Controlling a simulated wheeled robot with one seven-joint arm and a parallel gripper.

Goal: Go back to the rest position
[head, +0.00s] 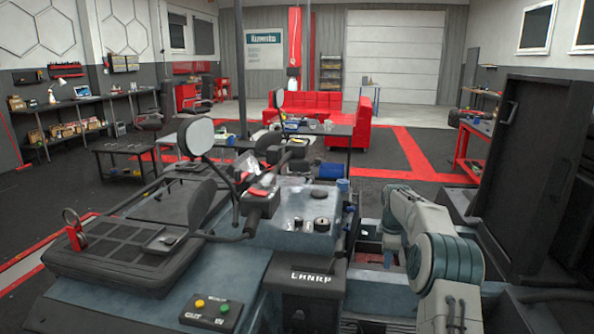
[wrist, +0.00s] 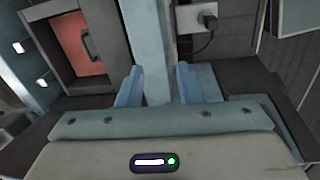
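My gripper (wrist: 163,80) shows in the wrist view with its two pale blue fingers spread apart and nothing visibly held. A pale blue upright post (wrist: 150,45) shows beyond and between the fingers; I cannot tell how far away it is. In the head view my arm is folded at the lower right, beside the blue-grey machine (head: 240,270). My fingertips cannot be made out in the head view.
A tall dark open panel (head: 525,180) stands close to my arm on the right. A round mirror (head: 196,137) and a button box (head: 212,311) are on the machine. The wrist view shows a reddish recess (wrist: 82,45) and a plug socket (wrist: 197,18). Red sofas (head: 308,102) stand farther back.

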